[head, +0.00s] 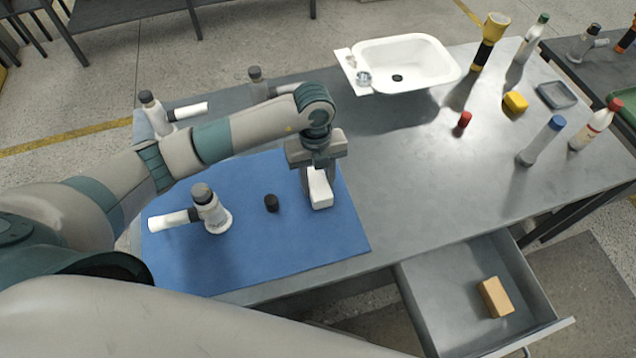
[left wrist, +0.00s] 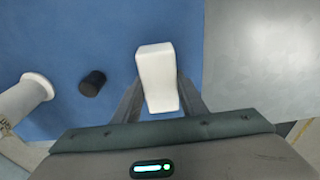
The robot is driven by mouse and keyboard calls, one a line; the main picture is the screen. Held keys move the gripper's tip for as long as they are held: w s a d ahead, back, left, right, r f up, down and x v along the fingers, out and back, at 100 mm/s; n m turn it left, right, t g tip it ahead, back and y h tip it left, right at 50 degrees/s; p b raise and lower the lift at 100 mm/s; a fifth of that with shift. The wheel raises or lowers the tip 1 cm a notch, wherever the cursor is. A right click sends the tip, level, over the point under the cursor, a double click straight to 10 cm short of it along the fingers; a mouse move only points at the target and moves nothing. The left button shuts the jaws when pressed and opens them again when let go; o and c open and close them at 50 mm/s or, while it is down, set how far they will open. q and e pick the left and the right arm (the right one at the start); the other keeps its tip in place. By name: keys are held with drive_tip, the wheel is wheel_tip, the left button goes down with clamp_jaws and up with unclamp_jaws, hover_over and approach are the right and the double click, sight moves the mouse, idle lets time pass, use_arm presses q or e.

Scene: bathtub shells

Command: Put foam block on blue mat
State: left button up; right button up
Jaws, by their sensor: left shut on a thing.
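The white foam block (head: 320,190) is between the fingers of my left gripper (head: 318,178), over the right part of the blue mat (head: 270,250). In the left wrist view the block (left wrist: 157,75) stands between the two dark fingers (left wrist: 158,97), which are shut on its sides. The blue mat (left wrist: 100,40) lies behind it, with the mat's right edge close by. I cannot tell whether the block touches the mat. My right gripper is not in view.
An open drawer (head: 440,290) holds a tan block (head: 496,297). A white sink (head: 410,50) is at the back; the table's middle is mostly clear.

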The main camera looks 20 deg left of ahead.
sight(316, 177)
use_arm(q)
drive_tip(key=shift+f, duration=0.95)
drive_tip(key=shift+f, duration=0.2)
drive_tip(key=o, duration=1)
drive_tip(key=shift+r, duration=0.1)
drive_tip(key=shift+r, duration=0.15)
drive_tip(key=shift+w+r, duration=0.1)
drive_tip(key=shift+r, duration=0.4)
drive_tip(key=r+b, duration=0.1)
drive_tip(key=r, duration=0.2)
drive_tip(key=r+b, duration=0.1)
drive_tip(key=r, duration=0.2)
drive_tip(key=w+r+b, duration=0.1)
drive_tip(key=r, duration=0.3)
drive_tip(key=shift+a+b, duration=0.3)
drive_tip(key=shift+b, duration=0.05)
drive_tip(key=shift+r, duration=0.45)
